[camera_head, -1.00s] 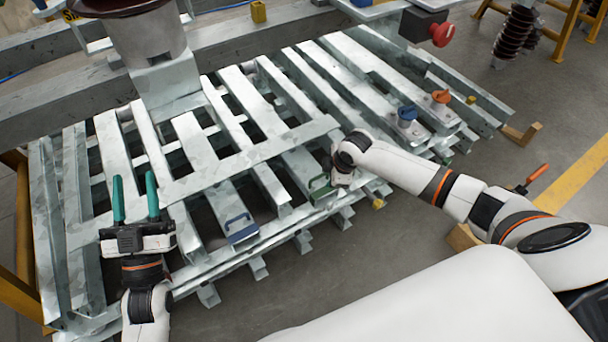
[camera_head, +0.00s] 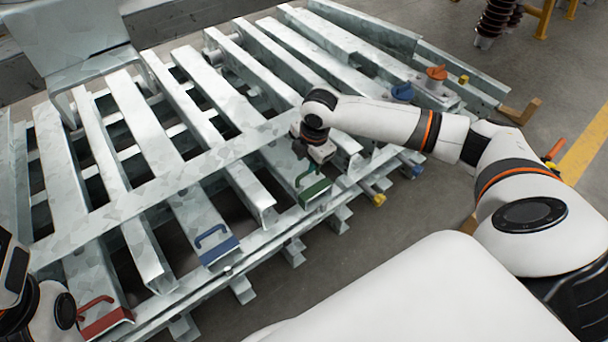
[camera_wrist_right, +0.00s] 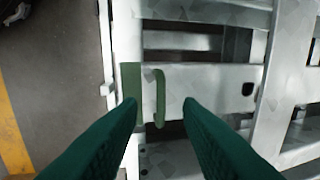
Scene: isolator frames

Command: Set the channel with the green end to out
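The channel with the green end (camera_head: 316,193) lies in the metal rack, with a green handle standing on its front end. In the right wrist view, the green end plate (camera_wrist_right: 131,82) and the handle (camera_wrist_right: 159,98) show on the pale channel (camera_wrist_right: 205,82). My right gripper (camera_head: 313,168) is just above and behind the green end. In the wrist view its two dark green fingers (camera_wrist_right: 161,106) are apart, with the handle in the gap between their tips; I cannot tell if they touch it. Of my left arm, only part shows at the lower left; its fingers are out of view.
A channel with a blue end and handle (camera_head: 220,249) and one with a red end (camera_head: 104,320) lie left of the green one. An orange knob (camera_head: 437,73) and a blue knob (camera_head: 402,91) are farther right. The floor (camera_head: 335,252) before the rack is clear.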

